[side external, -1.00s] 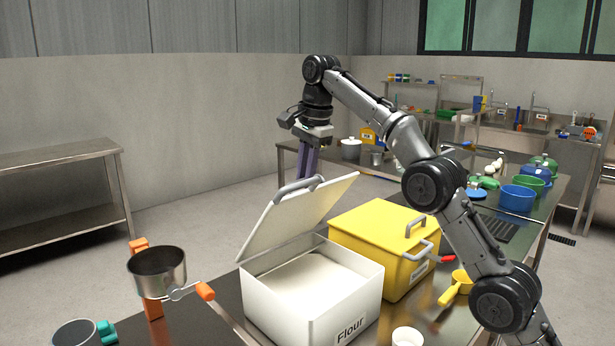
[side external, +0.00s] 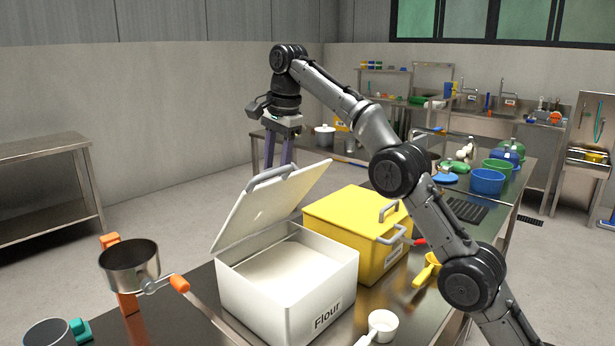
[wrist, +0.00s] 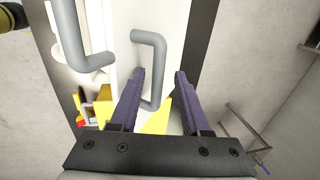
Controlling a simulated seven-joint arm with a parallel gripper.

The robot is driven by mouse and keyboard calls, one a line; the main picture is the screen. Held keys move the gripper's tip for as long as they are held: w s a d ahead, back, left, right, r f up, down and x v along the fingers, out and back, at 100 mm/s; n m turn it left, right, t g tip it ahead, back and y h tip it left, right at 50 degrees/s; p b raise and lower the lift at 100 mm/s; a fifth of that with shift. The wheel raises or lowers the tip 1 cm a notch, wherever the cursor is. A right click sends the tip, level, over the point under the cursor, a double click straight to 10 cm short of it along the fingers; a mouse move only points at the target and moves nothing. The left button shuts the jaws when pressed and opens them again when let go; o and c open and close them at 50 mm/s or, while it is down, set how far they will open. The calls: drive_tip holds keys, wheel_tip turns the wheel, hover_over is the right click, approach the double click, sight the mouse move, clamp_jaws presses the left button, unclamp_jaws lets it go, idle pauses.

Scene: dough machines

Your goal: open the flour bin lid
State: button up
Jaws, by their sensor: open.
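The white flour bin (side external: 327,314) stands on the steel table with pale flour (side external: 285,266) inside. Its white lid (side external: 266,209) is raised and tilted back, leaving the top uncovered. A grey handle (side external: 270,177) is on the lid's upper edge. My gripper (side external: 275,164) is just behind this edge, pointing down, with its purple fingers spread; the tips are partly hidden by the lid and handle. In the wrist view my gripper (wrist: 165,74) is open, with a grey bar handle (wrist: 150,40) partly between the fingers in the picture. Contact cannot be told.
A closed yellow bin (side external: 350,215) stands right beside the flour bin. A metal pot (side external: 130,268) on an orange stand is at front left. A white scoop (side external: 382,325) and a yellow scoop (side external: 427,270) lie nearby. Open air surrounds the lid's left side.

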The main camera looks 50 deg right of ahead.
sight(288, 175)
drive_tip(key=shift+s, duration=0.25)
drive_tip(key=shift+s+f, duration=0.15)
drive_tip(key=shift+s, duration=0.25)
drive_tip(key=shift+s+f, duration=0.35)
drive_tip(key=shift+s, duration=0.2)
drive_tip(key=shift+s+f, duration=0.35)
drive_tip(key=shift+s, duration=0.2)
drive_tip(key=s+f, duration=0.9)
drive_tip(key=f, duration=0.4)
drive_tip(key=s+r, duration=0.4)
drive_tip(key=r, duration=1.2)
drive_tip(key=s+a+f+n+t, duration=0.1)
drive_tip(key=s+n, duration=0.5)
drive_tip(key=s, duration=1)
drive_tip(key=shift+a+f+t, duration=0.4)
drive_tip(key=shift+f+t, duration=0.3)
drive_tip(key=shift+f, duration=0.45)
